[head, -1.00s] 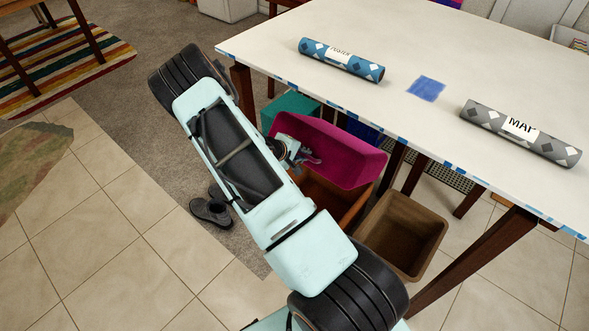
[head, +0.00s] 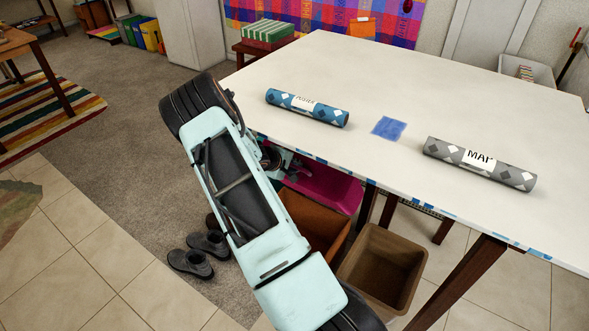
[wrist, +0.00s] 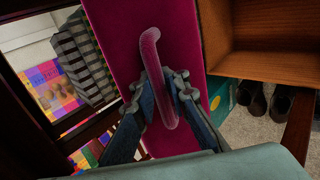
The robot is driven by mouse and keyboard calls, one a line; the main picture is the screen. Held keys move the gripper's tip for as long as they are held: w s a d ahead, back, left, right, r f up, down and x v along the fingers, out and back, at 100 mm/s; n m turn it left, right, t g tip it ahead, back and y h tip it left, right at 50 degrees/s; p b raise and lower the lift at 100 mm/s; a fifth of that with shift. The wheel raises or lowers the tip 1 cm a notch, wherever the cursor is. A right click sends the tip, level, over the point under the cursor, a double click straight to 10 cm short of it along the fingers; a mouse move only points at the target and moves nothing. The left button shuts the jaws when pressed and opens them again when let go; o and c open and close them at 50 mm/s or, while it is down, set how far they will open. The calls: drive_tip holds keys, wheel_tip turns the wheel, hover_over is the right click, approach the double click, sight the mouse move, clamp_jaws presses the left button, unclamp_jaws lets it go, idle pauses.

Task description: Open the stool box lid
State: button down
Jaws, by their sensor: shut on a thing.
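The stool box has a magenta lid (head: 325,187) with an orange-brown open box (head: 318,222) in front of it, below the table edge. The lid stands tilted up, and the box's inside shows. In the wrist view the magenta lid (wrist: 112,20) carries a curved pink handle (wrist: 150,42). My gripper (wrist: 160,88) is shut on that handle, with a finger on each side. The box's wooden inside (wrist: 265,65) shows at the upper right there. In the head view my arm and the table hide the gripper's fingertips and part of the lid.
A white table (head: 460,95) with a blue poster roll (head: 307,108) and a grey map roll (head: 480,164) overhangs the lid. A brown open bin (head: 383,270) stands right of the box. Dark shoes (head: 200,255) lie left of my arm.

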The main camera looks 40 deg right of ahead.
drive_tip(key=shift+w+d+r, duration=0.1)
drive_tip(key=shift+w+r, duration=0.05)
drive_tip(key=shift+r, duration=0.15)
drive_tip(key=c, duration=2.3)
unclamp_jaws()
drive_tip(key=shift+o, duration=0.2)
drive_tip(key=shift+f, duration=0.1)
drive_tip(key=shift+a, duration=0.2)
drive_tip(key=v, duration=1.2)
drive_tip(key=shift+c, duration=0.7)
